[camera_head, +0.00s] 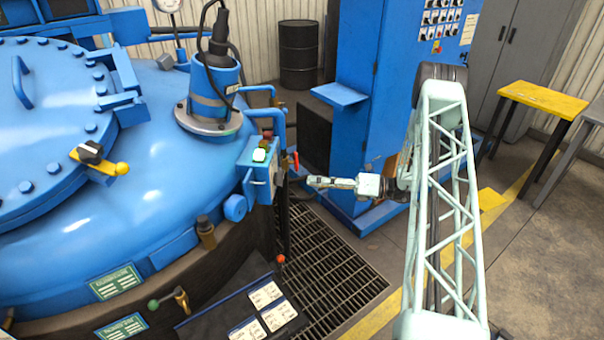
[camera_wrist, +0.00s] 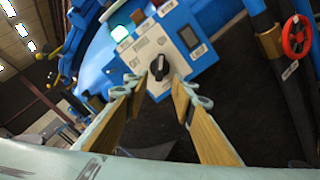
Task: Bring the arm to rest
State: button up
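My gripper (camera_head: 314,182) is at the end of my pale green arm, which reaches in from the right side of the head view. It points left toward a small blue control box (camera_head: 258,185) on the furnace side, with a visible gap between. In the wrist view my gripper (camera_wrist: 160,92) has its two wooden-coloured fingers apart with nothing held between them. A black knob (camera_wrist: 159,68) on the control box's pale face shows beyond and between the fingertips. A lit green button (camera_wrist: 120,33) is to its upper left.
The big blue furnace (camera_head: 150,190) fills the left. A blue cabinet (camera_head: 375,90) stands behind my arm. A floor grating (camera_head: 335,270) lies below my gripper. A red handwheel (camera_wrist: 296,37) is right in the wrist view. A yellow-topped table (camera_head: 543,98) stands at right.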

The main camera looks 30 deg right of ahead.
jog(key=shift+r, duration=0.15)
jog(key=s+a+r+n+g+h, duration=0.1)
jog(key=s+a+r+n+g, duration=0.35)
jog(key=a+r, duration=0.45)
jog(key=s+a+r+n+g, duration=0.3)
jog(key=a+r+n, duration=0.3)
jog(key=a+r, duration=0.25)
jog(key=s+a+r+n+g+h, duration=0.1)
jog(key=s+a+r+n+g, duration=0.3)
jog(key=a+r, duration=0.45)
jog(key=s+a+r+n+h, duration=0.3)
jog(key=s+a+r+n, duration=0.15)
jog(key=s, duration=0.25)
jog(key=s+a+r+n+h, duration=0.2)
jog(key=s+a+r+n, duration=0.25)
jog(key=s, duration=0.25)
jog(key=s+r+n+t+h, duration=0.1)
jog(key=s+r+n+h, duration=0.1)
jog(key=s+n, duration=0.2)
jog(key=s+d+r+n+t+h, duration=0.1)
jog(key=s+r+n+h, duration=0.1)
jog(key=s, duration=0.8)
jog(key=s+r+n+t+h, duration=0.2)
jog(key=s+n, duration=0.3)
jog(key=s, duration=0.3)
jog(key=shift+d+r+n+h+b, duration=0.35)
jog(key=shift+r+h+b, duration=0.05)
jog(key=shift+r, duration=0.05)
jog(key=shift+s, duration=0.1)
dwell(0.7)
